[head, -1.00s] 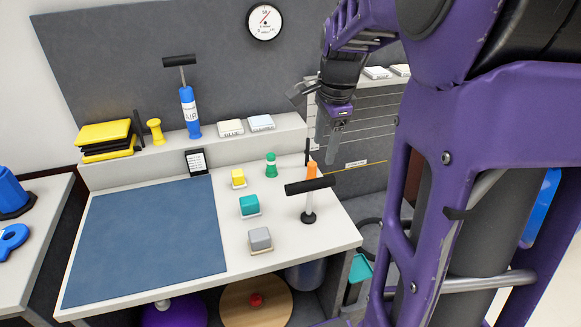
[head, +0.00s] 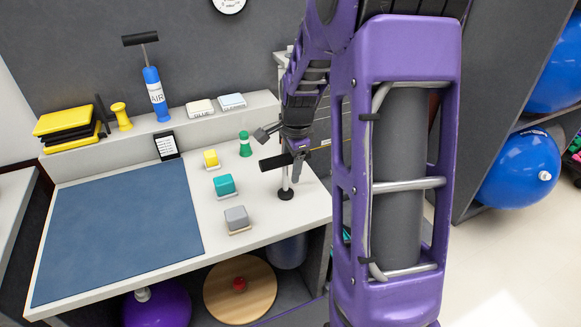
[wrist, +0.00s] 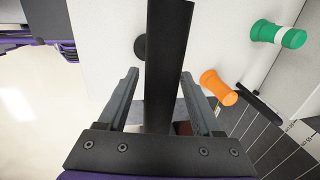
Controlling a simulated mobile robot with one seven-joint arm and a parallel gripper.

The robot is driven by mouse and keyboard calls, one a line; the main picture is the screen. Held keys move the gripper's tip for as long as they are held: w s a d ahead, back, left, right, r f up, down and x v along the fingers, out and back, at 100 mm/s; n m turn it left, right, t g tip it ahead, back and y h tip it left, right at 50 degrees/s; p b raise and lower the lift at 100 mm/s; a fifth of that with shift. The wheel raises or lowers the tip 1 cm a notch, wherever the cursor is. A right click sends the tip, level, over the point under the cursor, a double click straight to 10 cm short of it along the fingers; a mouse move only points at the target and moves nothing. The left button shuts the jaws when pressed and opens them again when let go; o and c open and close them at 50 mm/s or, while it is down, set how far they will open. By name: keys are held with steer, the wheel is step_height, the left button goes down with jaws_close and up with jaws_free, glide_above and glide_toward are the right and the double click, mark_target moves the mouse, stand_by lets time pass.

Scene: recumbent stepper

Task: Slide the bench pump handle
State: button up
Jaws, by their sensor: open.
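The bench pump stands upright near the bench's front right corner, with a black crossbar handle (head: 271,162) on a thin rod above a round black base (head: 285,194). My gripper (head: 280,153) is open at the handle, and one finger hides the right part of the bar in the head view. In the wrist view the black handle bar (wrist: 170,40) runs lengthwise in line with the gap between my open fingers (wrist: 160,80). The pump base (wrist: 140,47) shows partly behind the bar. I cannot tell whether the fingers touch the bar.
Grey (head: 237,218), teal (head: 224,185) and yellow (head: 211,158) blocks stand left of the pump. A green dumbbell (head: 245,144) is behind; an orange one (wrist: 219,87) shows in the wrist view. A blue pump (head: 155,95) stands on the shelf. The blue mat (head: 115,235) is clear.

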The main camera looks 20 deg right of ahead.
steer(key=shift+f, duration=0.1)
jaws_close()
stand_by(0.3)
stand_by(1.1)
